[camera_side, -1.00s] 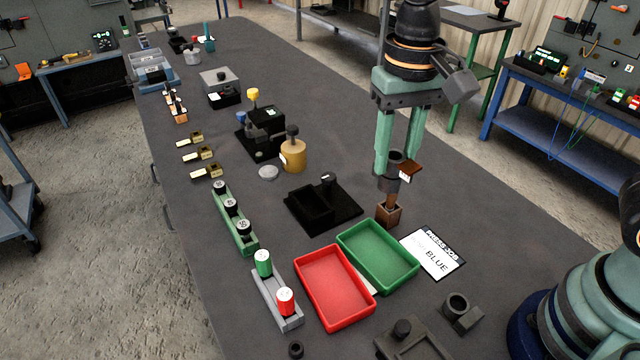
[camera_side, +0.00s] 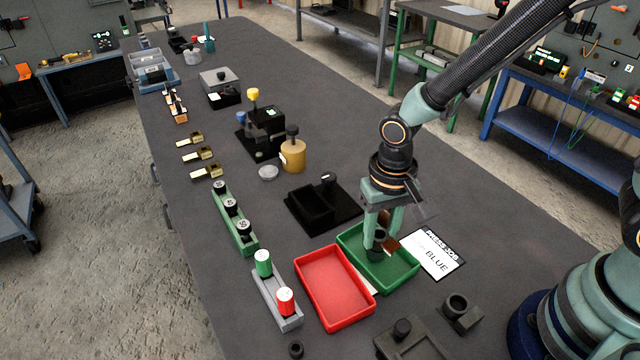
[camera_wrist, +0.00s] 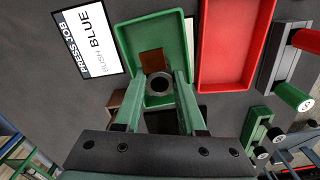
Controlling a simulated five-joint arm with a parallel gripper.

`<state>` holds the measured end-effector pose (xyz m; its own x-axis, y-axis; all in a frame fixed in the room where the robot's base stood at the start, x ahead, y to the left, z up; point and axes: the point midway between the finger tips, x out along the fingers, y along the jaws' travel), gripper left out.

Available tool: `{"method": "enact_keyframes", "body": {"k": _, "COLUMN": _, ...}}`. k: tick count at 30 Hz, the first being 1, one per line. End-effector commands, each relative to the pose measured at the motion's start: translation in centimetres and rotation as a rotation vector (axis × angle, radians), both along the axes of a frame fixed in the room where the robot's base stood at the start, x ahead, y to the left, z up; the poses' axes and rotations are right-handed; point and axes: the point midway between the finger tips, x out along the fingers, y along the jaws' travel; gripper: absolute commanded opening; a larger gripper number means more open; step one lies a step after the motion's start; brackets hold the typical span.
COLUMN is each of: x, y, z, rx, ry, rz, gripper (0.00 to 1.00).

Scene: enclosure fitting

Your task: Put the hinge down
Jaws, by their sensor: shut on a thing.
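The hinge (camera_side: 379,240) is a dark tube with a flat brown leaf, which also shows in the wrist view (camera_wrist: 151,62). My gripper (camera_side: 377,232) is shut on it, with one finger on each side of the dark tube (camera_wrist: 160,87) in the wrist view. My gripper points down over the green tray (camera_side: 402,281), within its outline. The tube's lower end is close to the tray floor. I cannot tell whether it touches. The fingers hide part of the hinge. The tray floor around it looks empty.
A red tray (camera_side: 334,290) stands left of the green one. A card (camera_side: 434,254) marked BLUE lies to its right. A black fixture (camera_side: 310,207) stands behind.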

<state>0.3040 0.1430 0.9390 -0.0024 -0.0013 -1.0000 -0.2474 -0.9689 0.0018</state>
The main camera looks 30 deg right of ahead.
Motion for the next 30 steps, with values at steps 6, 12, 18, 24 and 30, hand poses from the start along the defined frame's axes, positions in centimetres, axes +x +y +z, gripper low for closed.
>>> {"method": "enact_keyframes", "body": {"k": 6, "x": 0.03, "y": 0.01, "z": -0.54, "rx": 0.001, "ry": -0.001, "rz": 0.0, "gripper": 0.0}}
{"method": "enact_keyframes", "body": {"k": 12, "x": 0.03, "y": 0.01, "z": -0.72, "rx": 0.001, "ry": -0.001, "rz": 0.0, "gripper": 0.0}}
{"method": "enact_keyframes", "body": {"k": 18, "x": 0.02, "y": 0.01, "z": -0.84, "rx": 0.001, "ry": -0.001, "rz": 0.0, "gripper": 0.69}}
{"method": "enact_keyframes", "body": {"k": 24, "x": 0.02, "y": 0.0, "z": -0.83, "rx": 0.001, "ry": -0.001, "rz": 0.0, "gripper": 0.69}}
{"method": "enact_keyframes", "body": {"k": 30, "x": 0.08, "y": 0.03, "z": -0.01, "rx": 0.001, "ry": -0.003, "rz": 0.0, "gripper": 0.69}}
